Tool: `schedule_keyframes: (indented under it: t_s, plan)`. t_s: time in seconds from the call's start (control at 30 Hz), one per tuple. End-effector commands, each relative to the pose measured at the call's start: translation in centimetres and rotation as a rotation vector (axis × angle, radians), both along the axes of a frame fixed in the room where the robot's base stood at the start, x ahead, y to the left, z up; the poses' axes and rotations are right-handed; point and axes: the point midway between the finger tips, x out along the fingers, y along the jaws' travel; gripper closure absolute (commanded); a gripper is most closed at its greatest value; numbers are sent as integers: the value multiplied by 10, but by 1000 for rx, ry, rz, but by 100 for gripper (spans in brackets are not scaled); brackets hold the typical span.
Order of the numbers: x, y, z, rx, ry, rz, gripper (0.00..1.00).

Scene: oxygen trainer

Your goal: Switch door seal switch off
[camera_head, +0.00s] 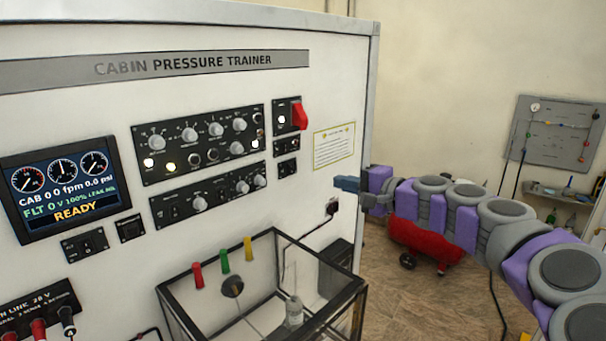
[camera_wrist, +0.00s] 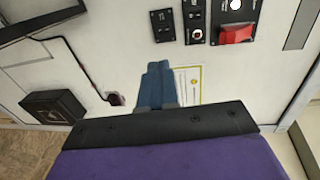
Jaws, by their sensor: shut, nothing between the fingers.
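The trainer's white front panel (camera_head: 340,60) carries black control panels; no label reading "door seal" is legible, so I cannot tell which switch it is. A red guarded switch (camera_head: 299,116) with a lit white lamp is at the upper right, and shows in the wrist view (camera_wrist: 236,34). Below it are two small switch plates (camera_head: 287,145) (camera_head: 288,168), also in the wrist view (camera_wrist: 195,22) (camera_wrist: 163,26). My gripper (camera_head: 347,184) is right of and slightly below these plates. In the wrist view its blue fingers (camera_wrist: 157,82) are together and empty, partly covering a yellow-bordered note.
A wide knob panel (camera_head: 200,143) and a lower one (camera_head: 208,195) lie left of the plates. A glass box (camera_head: 362,288) with coloured tubes stands below. A cable socket (camera_head: 332,207) is near my gripper. A red compressor (camera_head: 428,240) stands on the floor behind my arm.

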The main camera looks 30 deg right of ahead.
Motion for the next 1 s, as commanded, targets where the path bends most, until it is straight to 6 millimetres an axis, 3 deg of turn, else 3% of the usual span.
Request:
schedule_keyframes:
  t_s: [0.23, 0.7, 1.0]
  plan:
    - [22, 11, -3, -2, 1, 3, 100]
    - [104, 40, -15, -1, 3, 4, 100]
    - [128, 48, -16, -3, -1, 1, 100]
